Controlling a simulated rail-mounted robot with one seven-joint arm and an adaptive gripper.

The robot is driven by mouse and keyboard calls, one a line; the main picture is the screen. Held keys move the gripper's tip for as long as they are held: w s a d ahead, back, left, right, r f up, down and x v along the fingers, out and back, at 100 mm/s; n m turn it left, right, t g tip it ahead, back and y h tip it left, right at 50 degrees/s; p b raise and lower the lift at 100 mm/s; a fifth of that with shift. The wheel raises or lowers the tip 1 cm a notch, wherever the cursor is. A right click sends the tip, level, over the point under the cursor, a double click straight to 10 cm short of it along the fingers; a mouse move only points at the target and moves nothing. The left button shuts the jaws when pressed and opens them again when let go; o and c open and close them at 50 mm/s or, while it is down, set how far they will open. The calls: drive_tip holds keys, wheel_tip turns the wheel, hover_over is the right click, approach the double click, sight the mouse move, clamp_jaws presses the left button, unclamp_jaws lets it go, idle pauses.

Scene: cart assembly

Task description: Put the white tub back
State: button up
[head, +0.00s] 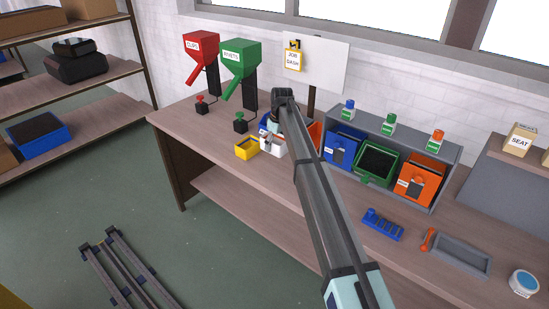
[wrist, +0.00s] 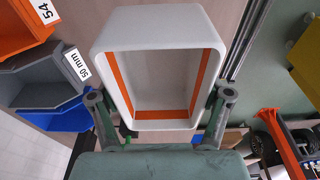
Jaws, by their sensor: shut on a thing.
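The white tub (wrist: 155,55) fills the upper middle of the wrist view, its open side towards the camera, with an orange band along its inside and nothing seen in it. My gripper (wrist: 162,96) has one finger on each side of the tub's near end and is shut on it. In the head view the white tub (head: 272,148) shows at the end of my arm, just right of a yellow tub (head: 246,148). My gripper is mostly hidden there. I cannot tell whether the tub touches the bench.
A blue tub (head: 263,124) and an orange tub (head: 315,133) are close around my gripper. A grey rack (head: 443,165) with blue, green and orange bins stands to the right on the bench (head: 275,190). Red and green hoppers (head: 240,58) stand at the back left.

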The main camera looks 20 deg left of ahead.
sight(273, 166)
drive_tip(key=shift+f+p, duration=1.15)
drive_tip(key=shift+f, duration=3.35)
drive_tip(key=shift+f, duration=0.1)
drive_tip(key=shift+f, duration=0.15)
drive_tip(key=o, duration=1.2)
drive_tip(key=r+b, duration=0.1)
drive_tip(key=r, duration=0.3)
drive_tip(key=d+r+b, duration=0.1)
drive_tip(key=r, duration=0.3)
drive_tip(key=r+b, duration=0.1)
drive_tip(key=r, duration=0.3)
drive_tip(key=shift+s+d+r+b, duration=0.2)
drive_tip(key=shift+s+d+b, duration=0.1)
drive_tip(key=shift+d, duration=0.05)
